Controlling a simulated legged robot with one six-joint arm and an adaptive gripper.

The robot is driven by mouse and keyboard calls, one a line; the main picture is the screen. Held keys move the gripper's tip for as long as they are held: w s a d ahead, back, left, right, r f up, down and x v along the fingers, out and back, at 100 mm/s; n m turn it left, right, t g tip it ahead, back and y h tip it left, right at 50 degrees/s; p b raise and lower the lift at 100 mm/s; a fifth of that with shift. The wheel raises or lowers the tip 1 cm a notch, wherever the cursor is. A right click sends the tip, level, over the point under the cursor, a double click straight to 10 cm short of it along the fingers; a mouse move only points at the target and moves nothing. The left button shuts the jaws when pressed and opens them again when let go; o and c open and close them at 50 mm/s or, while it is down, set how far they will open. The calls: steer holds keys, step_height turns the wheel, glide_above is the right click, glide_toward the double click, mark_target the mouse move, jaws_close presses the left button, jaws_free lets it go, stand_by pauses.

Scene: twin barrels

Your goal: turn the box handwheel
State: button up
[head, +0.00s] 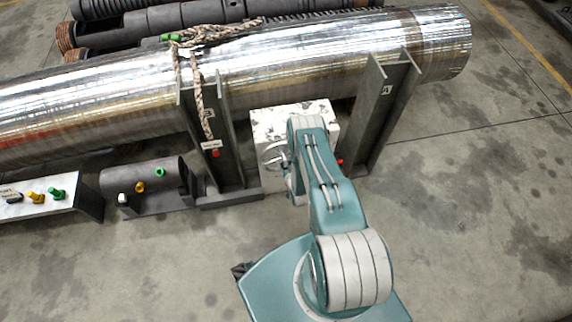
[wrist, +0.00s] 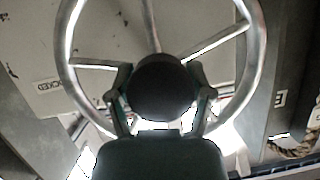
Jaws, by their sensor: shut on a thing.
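The box handwheel (head: 271,154) is a pale metal ring on the front of a white, dark-speckled box (head: 262,124) in the head view. In the wrist view the wheel's rim (wrist: 65,45) and several spokes fill the upper half. My gripper (wrist: 163,100) is at the wheel's middle, one finger on each side of a dark round part that looks like the hub, shut on the wheel. The exact contact is hidden. In the head view my arm hides part of the box, and the gripper (head: 289,170) shows only partly beside the wheel.
A large shiny pipe (head: 290,50) lies behind the box on grey upright supports (head: 375,115), with a rope (head: 198,90) hanging over it. A dark cylinder (head: 148,180) and a white panel with coloured knobs (head: 40,202) stand left. The floor at right is clear.

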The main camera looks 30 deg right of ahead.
steer(key=m+t+y, duration=0.1)
steer(key=m+y, duration=0.1)
steer(key=m, duration=0.1)
steer(key=shift+w, duration=0.1)
steer(key=m+t+y, duration=0.1)
steer(key=m, duration=0.2)
steer(key=shift+d+m+y, duration=0.1)
steer(key=shift+m+y, duration=0.3)
steer(key=shift+t, duration=0.3)
stand_by(0.4)
steer(key=o, duration=1.3)
